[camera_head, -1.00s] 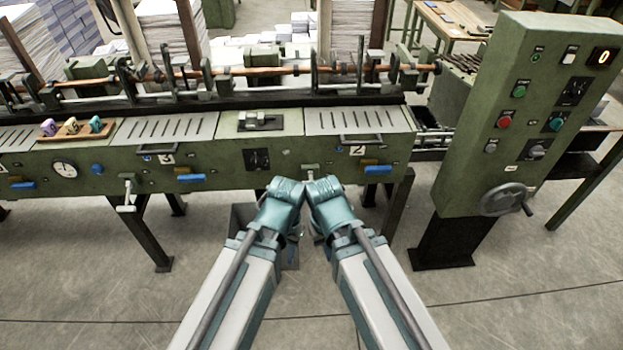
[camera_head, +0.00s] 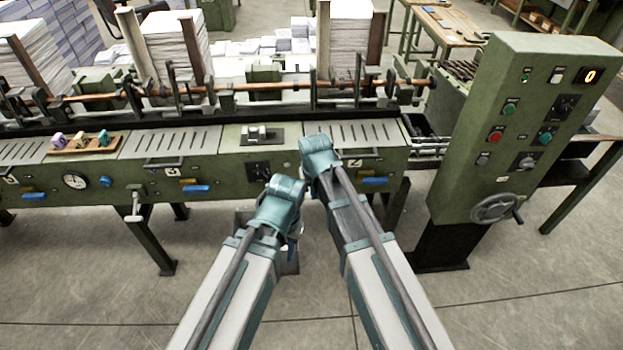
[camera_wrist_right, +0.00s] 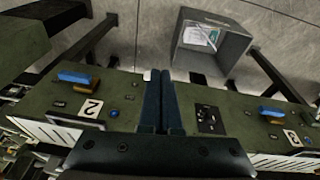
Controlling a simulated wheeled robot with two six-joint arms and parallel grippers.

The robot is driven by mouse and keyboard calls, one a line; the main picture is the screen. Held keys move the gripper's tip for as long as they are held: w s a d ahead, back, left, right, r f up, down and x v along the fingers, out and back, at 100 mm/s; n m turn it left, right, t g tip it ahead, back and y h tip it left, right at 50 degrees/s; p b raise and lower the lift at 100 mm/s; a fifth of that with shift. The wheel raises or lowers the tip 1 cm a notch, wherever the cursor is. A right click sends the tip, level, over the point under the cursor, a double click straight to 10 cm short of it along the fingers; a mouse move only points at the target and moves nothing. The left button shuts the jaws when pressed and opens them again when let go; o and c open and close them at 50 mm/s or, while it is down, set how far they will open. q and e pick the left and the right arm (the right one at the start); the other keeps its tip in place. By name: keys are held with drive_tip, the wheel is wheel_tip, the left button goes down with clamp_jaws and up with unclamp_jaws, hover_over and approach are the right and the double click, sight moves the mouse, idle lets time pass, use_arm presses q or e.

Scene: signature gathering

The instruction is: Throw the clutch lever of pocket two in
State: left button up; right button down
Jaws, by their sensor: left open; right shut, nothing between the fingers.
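The number 2 plate (camera_head: 355,163) marks pocket two on the green machine front. A blue handle (camera_head: 373,181) sits below it; in the right wrist view this blue handle (camera_wrist_right: 78,79) has an orange piece beside it.
Pocket three's number plate (camera_head: 172,171) and blue handle (camera_head: 195,188) are to the left, with a pale lever (camera_head: 137,206) beyond. A grey bin (camera_wrist_right: 213,45) stands on the floor below. The green control cabinet (camera_head: 520,120) with a handwheel (camera_head: 496,208) stands at right.

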use_arm(q)
wheel_tip(320, 180, up, 3)
drive_tip(key=shift+r+p, duration=0.1)
drive_tip(key=shift+p, duration=0.85)
use_arm(e)
drive_tip(key=w+r+m+t, duration=0.1)
drive_tip(key=w+r, duration=0.3)
drive_tip(key=w, duration=0.4)
drive_tip(key=shift+w+a, duration=0.25)
drive_tip(key=shift+a, duration=0.1)
drive_tip(key=shift+f, duration=0.15)
drive_tip(key=b+x, duration=0.9)
drive_tip(key=x, duration=0.1)
drive_tip(key=shift+w+a+b, duration=0.15)
drive_tip(key=shift+a+b, duration=0.05)
drive_tip(key=shift+b, duration=0.15)
drive_tip(key=shift+s+f+b, duration=0.2)
drive_tip(key=shift+f+b, duration=0.35)
drive_tip(key=shift+b, duration=0.05)
drive_tip(key=shift+s+f+b, duration=0.25)
drive_tip(key=shift+f+b, duration=0.3)
drive_tip(key=shift+f, duration=0.05)
drive_tip(key=shift+s+f+b, duration=0.4)
drive_tip(key=shift+f+b, duration=0.2)
use_arm(q)
wheel_tip(320, 180, down, 13)
use_arm(e)
drive_tip(key=shift+r, duration=0.1)
